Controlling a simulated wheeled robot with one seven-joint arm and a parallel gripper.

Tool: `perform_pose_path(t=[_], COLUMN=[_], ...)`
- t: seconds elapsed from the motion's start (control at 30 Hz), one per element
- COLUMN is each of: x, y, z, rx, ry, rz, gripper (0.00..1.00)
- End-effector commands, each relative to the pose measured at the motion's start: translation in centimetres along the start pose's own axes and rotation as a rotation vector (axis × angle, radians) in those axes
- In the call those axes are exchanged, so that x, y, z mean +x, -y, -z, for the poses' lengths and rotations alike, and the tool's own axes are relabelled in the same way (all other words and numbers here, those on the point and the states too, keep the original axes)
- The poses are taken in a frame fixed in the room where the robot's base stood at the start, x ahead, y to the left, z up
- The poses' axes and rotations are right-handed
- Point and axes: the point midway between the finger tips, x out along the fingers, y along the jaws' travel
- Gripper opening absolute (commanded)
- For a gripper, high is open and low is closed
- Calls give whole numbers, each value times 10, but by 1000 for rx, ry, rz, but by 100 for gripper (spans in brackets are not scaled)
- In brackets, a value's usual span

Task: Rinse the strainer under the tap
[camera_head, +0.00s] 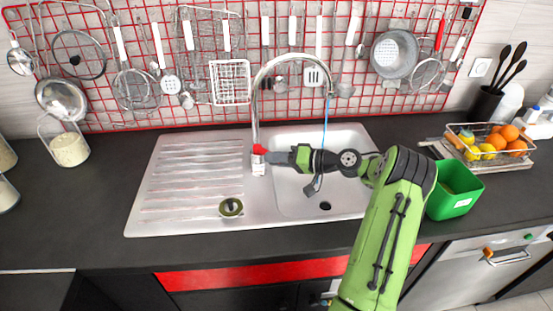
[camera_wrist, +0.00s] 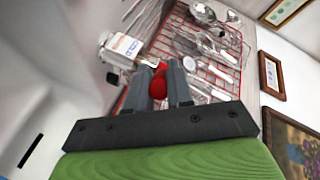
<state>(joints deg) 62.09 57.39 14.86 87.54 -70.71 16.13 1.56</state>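The chrome tap (camera_head: 254,105) arches over the white sink (camera_head: 290,195). My gripper (camera_head: 266,153) is at the foot of the tap. Its fingers (camera_wrist: 164,85) are close together with a red rounded piece (camera_wrist: 158,84) filling the gap between them. The red piece also shows at the fingertips in the head view (camera_head: 259,149); it may be the tap's handle. A round olive-rimmed thing with a dark middle (camera_head: 231,207) lies on the drainboard; I cannot tell whether it is the strainer. Mesh strainers (camera_head: 136,89) hang on the red grid.
A small white labelled container (camera_wrist: 122,47) is close to my fingers. The red grid (camera_head: 345,60) with hanging utensils stands behind the sink. A green bin (camera_head: 462,206) and a fruit basket (camera_head: 487,153) are at the right.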

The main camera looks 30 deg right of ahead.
Motion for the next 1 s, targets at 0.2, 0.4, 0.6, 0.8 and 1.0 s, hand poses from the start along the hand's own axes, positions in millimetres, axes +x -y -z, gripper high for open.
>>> perform_pose_path(t=[0.2, 0.4, 0.6, 0.8, 1.0], x=[-1, 0, -22, -79, -132], y=[1, 1, 0, 1, 1], z=[3, 2, 3, 3, 3], rx=[-4, -2, -1, -1, -4], ry=[-8, -5, -8, -11, -10], rz=[0, 0, -2, -4, -3], gripper=[46, 46, 46, 46, 46])
